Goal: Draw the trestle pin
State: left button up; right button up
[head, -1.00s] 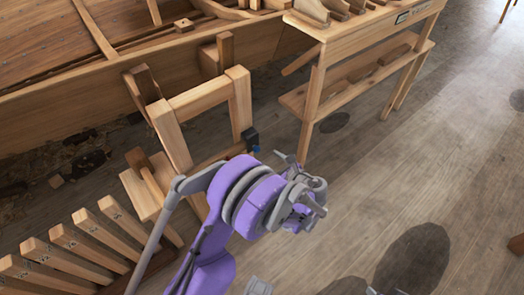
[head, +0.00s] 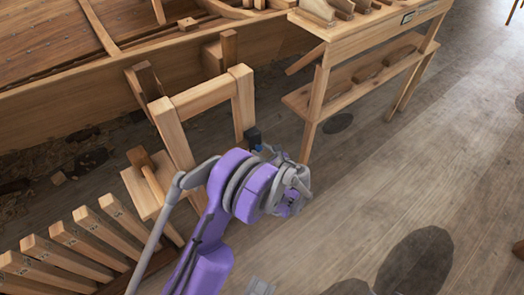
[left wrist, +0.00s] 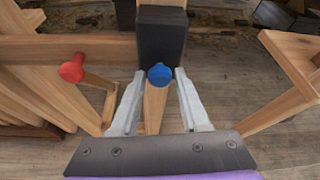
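The wooden trestle (head: 203,96) stands beside the hull, with a black block (head: 253,136) on its near leg. In the left wrist view a pin with a round blue head (left wrist: 159,75) shows against the lower part of the black block (left wrist: 162,38). My left gripper (left wrist: 160,82) is open, one finger on each side of the blue head, with small gaps; contact cannot be told. In the head view this gripper (head: 273,156) is close to the block, partly hidden by my purple wrist. A red knob (left wrist: 72,70) shows to the left in the wrist view. My right gripper is not clearly in view.
A wooden workbench (head: 330,45) with a lower shelf stands to the right of the trestle. The planked hull (head: 60,100) lies behind it. Several wooden bars (head: 75,240) stand at lower left. The floor to the right is mostly clear.

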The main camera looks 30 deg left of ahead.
pick_arm(q)
grip_shut()
dwell(1.1)
